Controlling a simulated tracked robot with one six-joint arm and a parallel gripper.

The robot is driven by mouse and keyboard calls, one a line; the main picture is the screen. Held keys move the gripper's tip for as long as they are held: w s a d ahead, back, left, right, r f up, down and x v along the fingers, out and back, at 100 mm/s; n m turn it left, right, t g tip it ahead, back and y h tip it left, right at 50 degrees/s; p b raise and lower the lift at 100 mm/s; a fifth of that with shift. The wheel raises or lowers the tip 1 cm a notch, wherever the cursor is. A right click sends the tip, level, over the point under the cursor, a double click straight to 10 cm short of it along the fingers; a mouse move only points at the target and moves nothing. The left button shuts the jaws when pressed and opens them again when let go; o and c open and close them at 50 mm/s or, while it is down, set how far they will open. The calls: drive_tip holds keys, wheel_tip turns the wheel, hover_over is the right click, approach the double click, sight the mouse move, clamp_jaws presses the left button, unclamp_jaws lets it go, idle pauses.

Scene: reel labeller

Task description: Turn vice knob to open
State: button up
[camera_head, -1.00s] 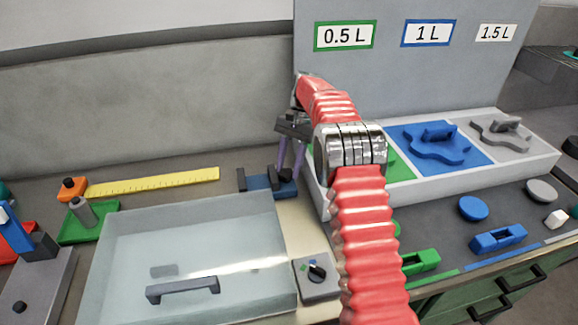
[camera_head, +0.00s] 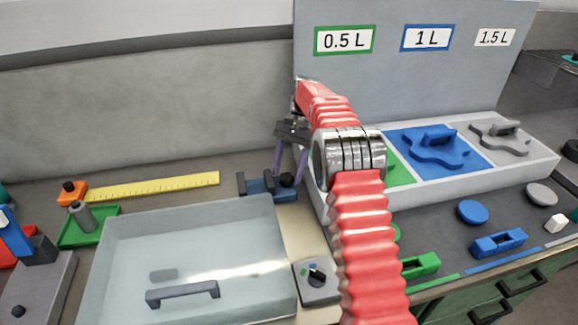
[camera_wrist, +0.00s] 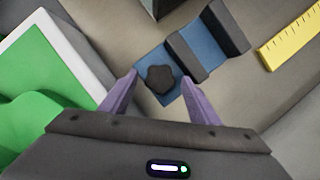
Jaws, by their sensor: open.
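The small vice (camera_head: 266,186) has a blue base and dark jaws and sits on the bench behind the clear-lidded box. Its dark lobed knob (camera_wrist: 161,79) is at the right end in the head view (camera_head: 287,180). In the wrist view the vice (camera_wrist: 192,54) runs up to the right, with a gap between its dark jaws. My gripper (camera_head: 287,176) points down over the knob. In the wrist view its purple fingers (camera_wrist: 162,80) are open, one on each side of the knob, with visible space between. I cannot tell the exact fingertip height.
A white-framed tray (camera_head: 440,183) with green, blue and grey inserts stands close right of the vice. A yellow ruler (camera_head: 150,185) lies to the left. The clear-lidded box (camera_head: 195,260) and a small dial unit (camera_head: 316,281) are in front.

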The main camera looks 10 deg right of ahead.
drive_tip(key=v, duration=0.7)
idle(0.5)
drive_tip(key=shift+d, duration=0.1)
drive_tip(key=s+d+r+m+t, duration=0.25)
drive_tip(key=s+r+m, duration=0.2)
drive_tip(key=r, duration=0.65)
drive_tip(key=f+m+t, duration=0.1)
drive_tip(key=m, duration=0.2)
drive_tip(key=f+m, duration=0.2)
drive_tip(key=m, duration=0.1)
drive_tip(key=s+f+m+t+y, duration=0.1)
drive_tip(key=f+m, duration=0.1)
drive_tip(key=m, duration=0.1)
drive_tip(key=shift+d+m+t, duration=0.2)
drive_tip(key=shift+m+t, duration=0.15)
